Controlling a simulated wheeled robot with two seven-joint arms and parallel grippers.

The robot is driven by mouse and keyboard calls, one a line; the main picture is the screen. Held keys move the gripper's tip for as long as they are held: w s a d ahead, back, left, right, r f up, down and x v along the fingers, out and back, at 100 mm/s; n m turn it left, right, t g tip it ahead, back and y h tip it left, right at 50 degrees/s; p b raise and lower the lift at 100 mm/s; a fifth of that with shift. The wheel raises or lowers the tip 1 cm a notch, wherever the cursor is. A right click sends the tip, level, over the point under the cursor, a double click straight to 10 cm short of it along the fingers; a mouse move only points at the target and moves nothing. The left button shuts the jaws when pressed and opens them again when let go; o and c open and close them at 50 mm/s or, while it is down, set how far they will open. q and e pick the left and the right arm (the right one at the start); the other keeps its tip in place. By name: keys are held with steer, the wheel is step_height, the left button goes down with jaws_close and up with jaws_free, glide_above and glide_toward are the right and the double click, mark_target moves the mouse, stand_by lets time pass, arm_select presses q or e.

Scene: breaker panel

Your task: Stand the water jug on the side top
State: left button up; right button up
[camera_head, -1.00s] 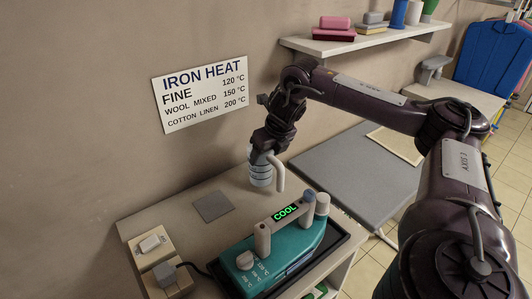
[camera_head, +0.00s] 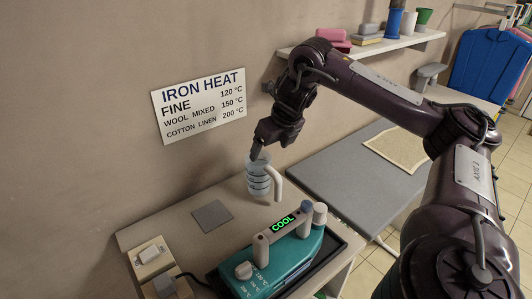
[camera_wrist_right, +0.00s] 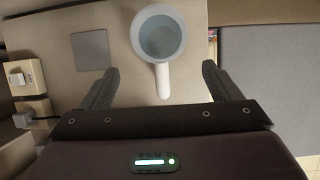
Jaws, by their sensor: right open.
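The water jug (camera_head: 257,180) is a clear bluish cup with dark bands and a pale handle (camera_head: 273,183). It stands upright on the beige side top (camera_head: 150,215), behind the iron. In the right wrist view the jug (camera_wrist_right: 159,38) shows from above, its handle (camera_wrist_right: 162,80) pointing toward my gripper. My right gripper (camera_head: 258,150) is above the jug; in the wrist view its fingers (camera_wrist_right: 160,85) are apart, either side of the handle and not touching it. My left gripper is not in view.
A teal iron (camera_head: 275,262) reading COOL sits on a dark tray in front of the jug. A grey square (camera_head: 212,215) lies left of the jug. A grey ironing board (camera_head: 345,180) lies to the right. A shelf (camera_head: 400,43) hangs above.

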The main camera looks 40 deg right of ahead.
arm_select(q)
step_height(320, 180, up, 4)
steer(key=p, duration=0.2)
steer(key=shift+p, duration=0.35)
arm_select(e)
steer(key=v, duration=0.4)
